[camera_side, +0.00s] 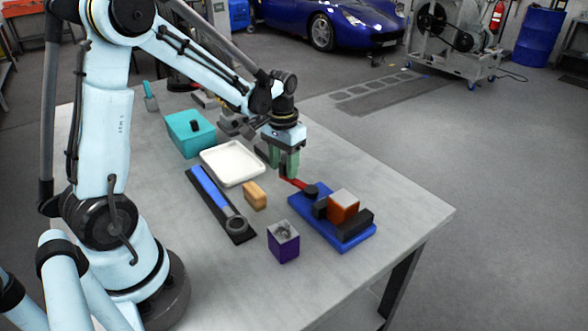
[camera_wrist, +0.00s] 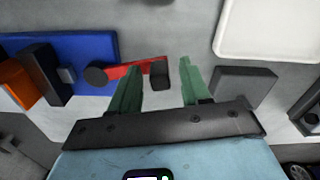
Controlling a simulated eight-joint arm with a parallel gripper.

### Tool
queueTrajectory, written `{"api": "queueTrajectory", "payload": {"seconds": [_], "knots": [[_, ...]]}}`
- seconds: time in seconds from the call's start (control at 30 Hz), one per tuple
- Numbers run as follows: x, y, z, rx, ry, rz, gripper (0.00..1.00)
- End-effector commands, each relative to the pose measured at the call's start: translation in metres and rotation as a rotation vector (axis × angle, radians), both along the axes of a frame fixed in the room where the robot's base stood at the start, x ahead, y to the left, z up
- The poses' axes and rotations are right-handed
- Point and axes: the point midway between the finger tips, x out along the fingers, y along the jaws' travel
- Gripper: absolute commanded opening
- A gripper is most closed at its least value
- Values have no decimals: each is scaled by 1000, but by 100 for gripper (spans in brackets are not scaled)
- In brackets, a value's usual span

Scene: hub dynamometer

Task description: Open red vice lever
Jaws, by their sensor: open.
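The vice has a blue base (camera_side: 358,238) and grips an orange-red block (camera_side: 343,206) between dark jaws. Its base (camera_wrist: 75,50) and the block (camera_wrist: 16,82) also show at the left of the wrist view. The red lever (camera_side: 296,183) runs from a dark round pivot (camera_wrist: 95,76) to an upright black handle (camera_wrist: 160,76). My gripper (camera_side: 284,168) has green fingers and is open above the lever's end. In the wrist view the handle appears between the fingers, and the left finger overlaps the red lever (camera_wrist: 146,66). I cannot tell whether they touch.
A white tray (camera_side: 234,146), a yellow-orange block (camera_side: 254,191), a black rail with a blue strip (camera_side: 207,187) and a purple box (camera_side: 284,251) lie left of the vice. A teal box (camera_side: 190,146) and grey parts stand farther back. The table's right front corner is clear.

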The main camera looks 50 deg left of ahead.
Motion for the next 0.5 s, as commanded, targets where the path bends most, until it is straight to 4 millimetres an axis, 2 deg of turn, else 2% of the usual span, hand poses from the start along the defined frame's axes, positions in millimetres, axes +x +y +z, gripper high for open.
{"api": "queueTrajectory", "payload": {"seconds": [0.2, 0.5], "knots": [[0, 0, 0, 0, 0, 0, 47], [0, 0, 0, 0, 0, 0, 1]]}}
